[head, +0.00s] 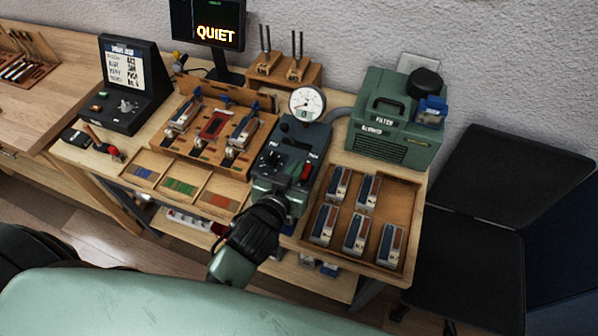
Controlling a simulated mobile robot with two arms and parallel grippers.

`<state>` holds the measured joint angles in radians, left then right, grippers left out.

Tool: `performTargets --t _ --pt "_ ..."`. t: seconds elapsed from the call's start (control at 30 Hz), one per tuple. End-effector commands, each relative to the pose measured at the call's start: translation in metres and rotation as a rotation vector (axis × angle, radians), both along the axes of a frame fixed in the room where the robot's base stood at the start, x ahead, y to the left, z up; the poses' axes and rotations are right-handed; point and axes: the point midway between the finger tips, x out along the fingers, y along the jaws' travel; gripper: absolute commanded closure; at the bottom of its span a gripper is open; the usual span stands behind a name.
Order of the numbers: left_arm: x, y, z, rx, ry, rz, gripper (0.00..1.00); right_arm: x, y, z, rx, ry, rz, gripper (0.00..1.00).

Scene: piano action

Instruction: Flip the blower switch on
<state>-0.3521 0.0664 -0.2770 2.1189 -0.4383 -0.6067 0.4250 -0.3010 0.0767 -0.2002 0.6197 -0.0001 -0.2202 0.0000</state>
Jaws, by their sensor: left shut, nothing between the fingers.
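The green blower box (402,135), with filter and blower labels and a vent grille on its front, stands at the back right of the bench. A dark test unit (296,150) with a round dial gauge (307,103) stands left of it. A small red part (306,172) shows on the unit's right front. Which part is the blower switch, and its position, I cannot tell. My left gripper (272,203) is shut and empty at the unit's lower front; whether it touches the unit is unclear. The gripper hides part of the unit's front. My right gripper is out of view.
A wooden tray (405,215) with several small blue-and-red blocks lies right of the unit. A wooden rack (205,130) and shallow bins of coloured strips lie left. A dark console (130,95) and a screen reading QUIET (217,28) stand behind. A black chair stands right.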

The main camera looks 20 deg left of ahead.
Motion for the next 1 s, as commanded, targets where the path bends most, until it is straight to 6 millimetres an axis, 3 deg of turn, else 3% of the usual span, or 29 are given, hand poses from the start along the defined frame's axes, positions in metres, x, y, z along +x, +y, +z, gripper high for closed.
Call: performTargets --t 0.1,0.2,0.4,0.8,1.0 --pt "0.023 -0.001 -0.006 0.001 -0.001 0.000 1.00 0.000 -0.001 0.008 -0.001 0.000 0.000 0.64" --pt "0.017 -0.001 -0.027 0.000 0.007 0.000 1.00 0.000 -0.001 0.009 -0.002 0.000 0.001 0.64" --pt "0.014 -0.001 -0.045 -0.001 0.003 0.000 1.00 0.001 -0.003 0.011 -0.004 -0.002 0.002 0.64" --pt "0.014 -0.001 -0.048 0.000 0.000 -0.001 1.00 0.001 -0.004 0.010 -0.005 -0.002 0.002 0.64" --pt "0.012 -0.002 -0.061 -0.008 -0.042 0.000 1.00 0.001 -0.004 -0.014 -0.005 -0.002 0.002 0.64"
